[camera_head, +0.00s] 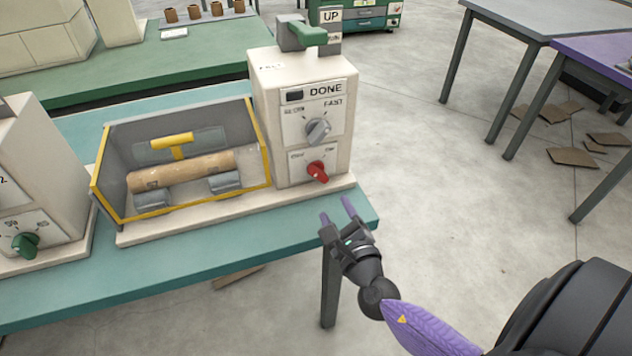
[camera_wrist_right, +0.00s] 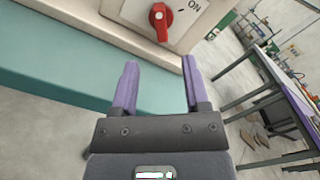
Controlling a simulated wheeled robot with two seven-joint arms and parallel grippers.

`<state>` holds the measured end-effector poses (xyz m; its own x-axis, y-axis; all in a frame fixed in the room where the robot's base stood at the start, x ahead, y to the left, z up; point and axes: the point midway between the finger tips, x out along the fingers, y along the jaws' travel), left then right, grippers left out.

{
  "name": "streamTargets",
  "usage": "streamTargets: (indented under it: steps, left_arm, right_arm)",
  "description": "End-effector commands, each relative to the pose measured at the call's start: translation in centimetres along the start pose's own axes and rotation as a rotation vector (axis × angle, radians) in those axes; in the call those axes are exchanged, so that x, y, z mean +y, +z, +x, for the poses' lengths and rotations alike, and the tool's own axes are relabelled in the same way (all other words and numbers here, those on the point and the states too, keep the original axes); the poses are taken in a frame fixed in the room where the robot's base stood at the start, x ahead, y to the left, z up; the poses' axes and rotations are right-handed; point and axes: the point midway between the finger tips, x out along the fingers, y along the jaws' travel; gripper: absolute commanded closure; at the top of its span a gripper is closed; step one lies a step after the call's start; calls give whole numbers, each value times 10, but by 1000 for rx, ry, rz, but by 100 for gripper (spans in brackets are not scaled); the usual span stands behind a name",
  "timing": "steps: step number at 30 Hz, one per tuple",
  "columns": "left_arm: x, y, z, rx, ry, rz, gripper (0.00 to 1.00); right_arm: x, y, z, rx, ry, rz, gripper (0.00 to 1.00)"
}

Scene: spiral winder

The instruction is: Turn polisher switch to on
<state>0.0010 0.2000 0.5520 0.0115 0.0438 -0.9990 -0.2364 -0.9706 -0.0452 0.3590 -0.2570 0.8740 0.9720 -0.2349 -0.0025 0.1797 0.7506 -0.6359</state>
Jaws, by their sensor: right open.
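The polisher (camera_head: 265,120) is a cream machine on a teal table, with a panel reading DONE and FAST. Its red switch knob (camera_head: 317,171) is low on the panel, between two labels; the right-hand label reads ON in the right wrist view. The red knob also shows there (camera_wrist_right: 160,17), ahead of the fingers, with its grip bar pointing roughly down. A grey knob (camera_head: 318,130) sits above it. My right gripper (camera_head: 338,207) is open and empty, in front of the table edge, below and apart from the red knob. My left gripper is not in view.
A yellow-edged tray (camera_head: 182,213) left of the panel holds a brown cylinder (camera_head: 180,172) on grey rests. Another cream machine with a green knob (camera_head: 25,244) stands at far left. The teal table (camera_head: 200,262) ends just right of the polisher; open floor lies beyond.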

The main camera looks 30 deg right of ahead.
Motion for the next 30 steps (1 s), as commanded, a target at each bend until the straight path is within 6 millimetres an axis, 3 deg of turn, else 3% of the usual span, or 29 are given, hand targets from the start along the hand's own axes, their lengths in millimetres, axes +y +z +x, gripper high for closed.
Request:
streamTargets:
  steps: [12, 18, 25, 30]
  left_arm:
    - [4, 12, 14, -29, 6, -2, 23]
    - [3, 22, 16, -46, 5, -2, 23]
    - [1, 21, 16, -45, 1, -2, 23]
    - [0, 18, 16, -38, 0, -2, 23]
  right_arm:
    - [0, 0, 84, -4, -3, -12, 41]
    - [0, 1, 98, -3, -2, -10, 41]
    - [-1, 1, 98, -3, -1, -10, 41]
    - [-1, 1, 98, -3, -1, -9, 75]
